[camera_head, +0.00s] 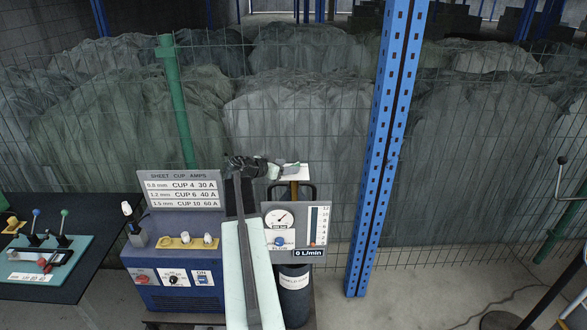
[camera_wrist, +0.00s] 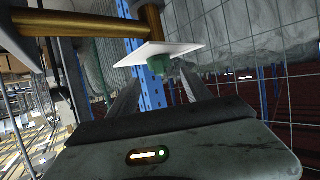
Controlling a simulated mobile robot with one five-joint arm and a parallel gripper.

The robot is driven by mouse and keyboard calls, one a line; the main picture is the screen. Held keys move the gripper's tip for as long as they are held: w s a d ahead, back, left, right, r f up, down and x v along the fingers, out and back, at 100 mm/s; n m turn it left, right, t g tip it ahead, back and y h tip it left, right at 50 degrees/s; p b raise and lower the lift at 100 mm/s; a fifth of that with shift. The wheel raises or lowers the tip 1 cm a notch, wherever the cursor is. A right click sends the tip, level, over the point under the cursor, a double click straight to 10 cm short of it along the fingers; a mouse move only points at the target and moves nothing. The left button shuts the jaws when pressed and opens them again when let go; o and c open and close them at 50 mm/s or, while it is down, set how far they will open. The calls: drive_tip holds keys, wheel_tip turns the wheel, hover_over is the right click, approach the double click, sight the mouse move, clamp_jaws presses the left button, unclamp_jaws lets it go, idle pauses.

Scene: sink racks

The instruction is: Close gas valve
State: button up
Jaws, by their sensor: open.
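The gas bottle (camera_head: 294,293) is a dark cylinder standing behind the welder's gauge panel. Its brass valve stem (camera_head: 295,174) rises at the top, and brass pipes also show large in the wrist view (camera_wrist: 135,22). A green valve knob (camera_wrist: 160,64) sits under a flat white plate (camera_wrist: 155,53) in the wrist view. My gripper (camera_head: 262,168) is beside the valve top in the head view, partly covered by my own arm. In the wrist view its two fingers (camera_wrist: 160,82) are apart, with the knob beyond or between their tips. I cannot tell whether they touch it.
The gauge panel (camera_head: 281,239) reads 0 L/min. A blue welder (camera_head: 170,240) with a settings sign (camera_head: 180,189) stands left of it. A control table (camera_head: 100,275) is at far left. A blue post (camera_head: 385,150) and wire fence stand close behind. Floor at right is mostly clear.

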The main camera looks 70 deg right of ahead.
sight(294, 165)
drive_tip(key=b+x, duration=0.1)
drive_tip(key=x, duration=0.4)
drive_tip(key=shift+w, duration=0.1)
